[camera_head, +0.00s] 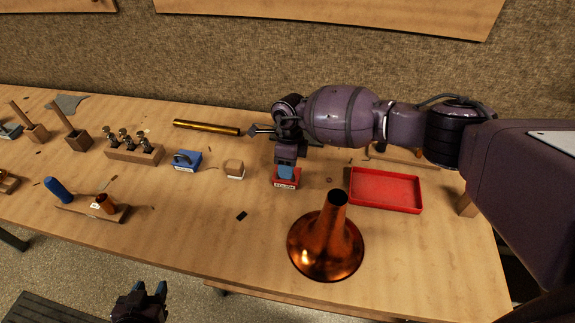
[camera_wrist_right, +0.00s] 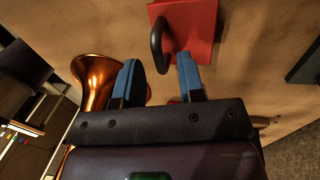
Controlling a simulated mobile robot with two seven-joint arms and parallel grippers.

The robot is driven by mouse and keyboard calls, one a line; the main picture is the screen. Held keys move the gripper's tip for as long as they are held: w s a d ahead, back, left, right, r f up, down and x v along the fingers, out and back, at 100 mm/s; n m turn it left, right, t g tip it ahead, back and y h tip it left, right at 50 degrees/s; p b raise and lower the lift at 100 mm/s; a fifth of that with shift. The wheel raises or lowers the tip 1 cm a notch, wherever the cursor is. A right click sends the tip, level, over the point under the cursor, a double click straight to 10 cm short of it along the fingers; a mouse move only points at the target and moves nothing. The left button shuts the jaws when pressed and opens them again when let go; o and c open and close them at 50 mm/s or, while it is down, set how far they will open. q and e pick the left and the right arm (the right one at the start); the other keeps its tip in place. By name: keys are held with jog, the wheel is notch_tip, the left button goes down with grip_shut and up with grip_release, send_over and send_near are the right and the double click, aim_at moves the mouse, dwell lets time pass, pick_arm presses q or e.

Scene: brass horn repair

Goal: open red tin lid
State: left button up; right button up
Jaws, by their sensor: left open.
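The small red tin (camera_head: 287,183) stands on the workbench with a pale label on its front; its top is partly hidden by my right gripper (camera_head: 286,165). In the right wrist view the red tin (camera_wrist_right: 203,28) shows a dark loop handle (camera_wrist_right: 157,45) on its lid. My right gripper (camera_wrist_right: 160,75) has its blue fingers apart, with the handle just ahead of the gap between them. I cannot tell whether a finger touches it. The lid appears to be on the tin. My left gripper (camera_head: 147,294) is open and empty, low in front of the bench.
A copper horn bell (camera_head: 325,245) stands in front of the red tin, and a red tray (camera_head: 386,190) lies to its right. A blue tin (camera_head: 187,160) and a small wooden block (camera_head: 234,169) are to the left. A brass tube (camera_head: 206,128) lies behind.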

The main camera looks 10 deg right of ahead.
jog(key=c, duration=0.7)
pick_arm(q)
jog(key=shift+s+f, duration=0.1)
jog(key=shift+s, duration=0.1)
pick_arm(e)
grip_shut()
pick_arm(q)
jog(key=shift+s, duration=0.1)
jog(key=shift+f, duration=0.1)
